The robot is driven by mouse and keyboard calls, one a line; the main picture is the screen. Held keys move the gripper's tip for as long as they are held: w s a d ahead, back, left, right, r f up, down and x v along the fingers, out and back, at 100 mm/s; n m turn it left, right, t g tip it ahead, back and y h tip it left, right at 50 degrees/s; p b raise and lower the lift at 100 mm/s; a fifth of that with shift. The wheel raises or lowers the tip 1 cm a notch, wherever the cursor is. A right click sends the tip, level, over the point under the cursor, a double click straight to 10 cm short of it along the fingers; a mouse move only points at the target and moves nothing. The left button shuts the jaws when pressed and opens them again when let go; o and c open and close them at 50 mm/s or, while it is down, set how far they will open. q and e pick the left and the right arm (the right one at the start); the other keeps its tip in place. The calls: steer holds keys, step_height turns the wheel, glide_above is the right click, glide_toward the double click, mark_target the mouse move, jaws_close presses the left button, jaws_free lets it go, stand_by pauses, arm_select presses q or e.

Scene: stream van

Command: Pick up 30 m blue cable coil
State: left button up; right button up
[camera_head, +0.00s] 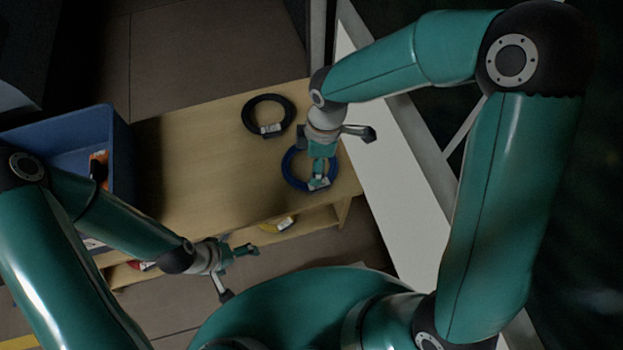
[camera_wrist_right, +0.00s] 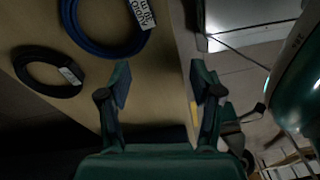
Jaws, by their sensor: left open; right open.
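The blue cable coil (camera_head: 287,172) lies on the wooden bench top near its right end, with a white label. My right gripper (camera_head: 319,170) is over its right part in the head view and hides some of it. In the right wrist view the blue coil (camera_wrist_right: 88,42) is at the top left, its label readable in part. There my right gripper (camera_wrist_right: 160,78) is open, with nothing between its fingers, and the coil lies outside them. My left gripper (camera_head: 238,272) is open and empty in front of the bench.
A black coil (camera_head: 249,126) with a white label lies behind the blue one. A blue crate (camera_head: 122,160) stands at the bench's left end. The middle of the bench top (camera_head: 200,170) is clear.

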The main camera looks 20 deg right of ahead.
steer(key=w+d+r+n+h+b, duration=0.1)
steer(key=r+n+b, duration=0.1)
steer(key=n, duration=0.1)
steer(key=b, duration=0.4)
glide_toward(326, 183)
steer(key=f, duration=0.1)
steer(key=a+f, duration=0.1)
steer(key=f, duration=0.1)
steer(key=a+f, duration=0.1)
steer(key=f, duration=0.1)
steer(key=shift+s+a, duration=0.2)
steer(key=shift+a, duration=0.05)
steer(key=shift+w+d+f+b, duration=0.15)
steer(key=shift+f+b, duration=0.45)
steer(key=shift+f, duration=0.7)
steer(key=shift+w+f+b, duration=0.15)
steer(key=shift+f+b, duration=0.4)
steer(key=shift+f, duration=0.8)
arm_select(q)
step_height(326, 183, down, 10)
steer(key=shift+f, duration=0.1)
arm_select(e)
steer(key=shift+c, duration=0.3)
jaws_close()
